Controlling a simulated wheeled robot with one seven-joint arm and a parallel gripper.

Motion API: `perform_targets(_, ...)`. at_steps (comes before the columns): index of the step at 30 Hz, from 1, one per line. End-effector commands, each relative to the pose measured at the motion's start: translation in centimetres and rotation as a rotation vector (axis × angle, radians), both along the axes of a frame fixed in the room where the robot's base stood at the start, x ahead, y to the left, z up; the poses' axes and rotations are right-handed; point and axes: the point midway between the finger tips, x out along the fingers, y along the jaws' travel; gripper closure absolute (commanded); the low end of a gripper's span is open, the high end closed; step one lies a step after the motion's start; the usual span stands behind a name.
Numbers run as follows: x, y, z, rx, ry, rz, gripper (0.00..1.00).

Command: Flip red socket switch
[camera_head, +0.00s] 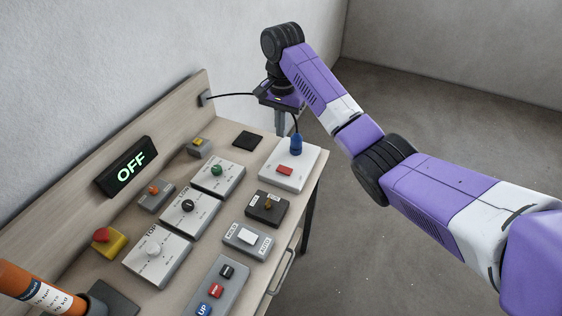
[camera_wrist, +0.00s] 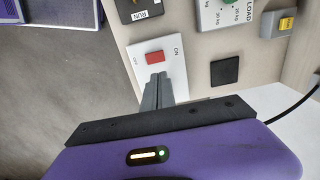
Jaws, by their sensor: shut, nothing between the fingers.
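The red socket switch (camera_head: 285,170) is a red rocker on a white plate (camera_head: 298,181) at the right end of the bench. A blue plug (camera_head: 296,145) with a black cable stands on that plate behind the switch. In the wrist view the red switch (camera_wrist: 155,58) lies between the printed words ON and OFF. My gripper (camera_wrist: 158,78) is shut and empty, its fingertips over the plate close beside the switch in the picture. I cannot tell whether they touch.
A display (camera_head: 126,167) on the back panel reads OFF. Several dials and switch boxes fill the bench, including a dark box (camera_head: 267,208) and a dial with a green knob (camera_head: 217,172). A black square (camera_head: 247,141) lies left of the plate. Open floor lies right.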

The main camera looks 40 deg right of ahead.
Motion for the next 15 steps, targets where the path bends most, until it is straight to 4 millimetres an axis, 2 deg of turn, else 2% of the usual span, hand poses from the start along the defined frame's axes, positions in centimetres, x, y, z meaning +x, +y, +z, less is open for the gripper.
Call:
perform_targets(4,0.0,0.1,-0.4,0.002,-0.002,0.001,1.00)
perform_targets(8,0.1,0.2,-1.6,0.003,-0.002,0.002,1.00)
perform_targets(15,0.1,0.1,-5.4,0.002,-0.002,0.002,1.00)
